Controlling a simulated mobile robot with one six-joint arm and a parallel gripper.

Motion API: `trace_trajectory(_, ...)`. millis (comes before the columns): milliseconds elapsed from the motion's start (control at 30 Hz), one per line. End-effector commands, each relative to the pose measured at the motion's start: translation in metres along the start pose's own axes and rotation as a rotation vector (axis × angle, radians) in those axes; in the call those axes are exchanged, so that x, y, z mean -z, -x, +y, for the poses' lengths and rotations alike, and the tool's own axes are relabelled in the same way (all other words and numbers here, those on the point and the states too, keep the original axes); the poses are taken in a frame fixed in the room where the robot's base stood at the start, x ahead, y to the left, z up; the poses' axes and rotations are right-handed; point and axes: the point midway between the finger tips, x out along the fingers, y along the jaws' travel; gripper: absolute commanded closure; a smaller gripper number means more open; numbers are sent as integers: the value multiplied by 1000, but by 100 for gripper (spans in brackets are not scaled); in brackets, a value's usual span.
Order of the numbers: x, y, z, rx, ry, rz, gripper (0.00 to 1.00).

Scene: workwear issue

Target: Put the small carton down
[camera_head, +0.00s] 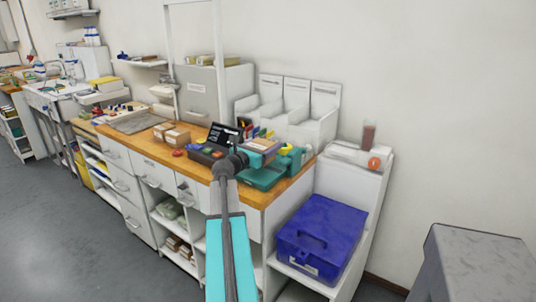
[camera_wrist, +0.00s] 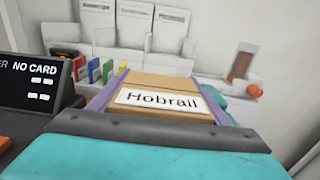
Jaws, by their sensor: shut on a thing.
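In the head view the carton (camera_head: 264,144) is held near the right end of the wooden worktop (camera_head: 258,194), by a teal object (camera_head: 262,179). The carton's underside is hidden, so I cannot tell how far it is above what lies below. Two other small cartons (camera_head: 176,137) stand on the worktop farther left.
A black display (camera_wrist: 40,82) reading "NO CARD" stands left of my gripper. Small coloured items (camera_wrist: 95,73) line up behind it, before white bins (camera_head: 297,92). A blue crate (camera_head: 320,230) sits on a lower shelf at right. A grey block (camera_head: 470,262) stands far right.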

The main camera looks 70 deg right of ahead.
Motion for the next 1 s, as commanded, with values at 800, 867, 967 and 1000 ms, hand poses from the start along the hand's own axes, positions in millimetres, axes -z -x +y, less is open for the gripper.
trace_trajectory(800,36,-12,-5,0,0,-1,58)
trace_trajectory(867,36,-12,-5,0,0,-1,58)
trace_trajectory(967,39,-12,-5,1,0,-1,58)
trace_trajectory(1000,39,-12,-5,1,0,-1,58)
